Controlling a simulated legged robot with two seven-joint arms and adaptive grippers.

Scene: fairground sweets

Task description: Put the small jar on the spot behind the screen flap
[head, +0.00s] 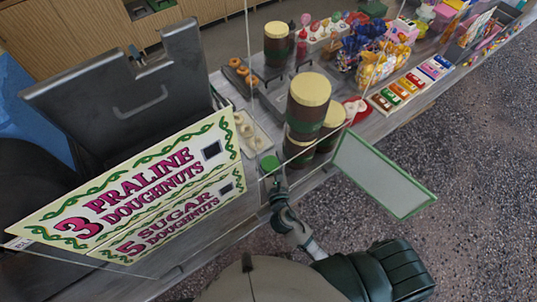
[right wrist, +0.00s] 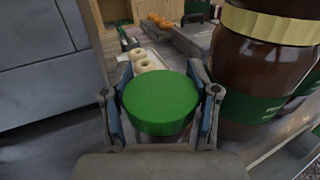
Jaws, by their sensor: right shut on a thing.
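The small jar shows as a round green lid (head: 269,163) in the head view, at the counter's front edge between the doughnut sign and the big brown jars. The same green lid (right wrist: 160,100) fills the middle of the right wrist view; the jar's body is hidden below it. My right gripper (head: 273,177) is shut on the jar, with a finger on each side of the lid (right wrist: 160,108). A pale, green-framed panel (head: 385,176), which may be the screen flap, sticks out to the right of the gripper. I cannot make out the spot. My left gripper is not in view.
Large brown jars with cream lids (head: 309,100) stand close to the right of my gripper; one (right wrist: 266,65) looms beside it. A doughnut price sign (head: 140,195) is on the left. A tray of pale doughnuts (right wrist: 148,62) lies just beyond. Sweets crowd the counter farther back.

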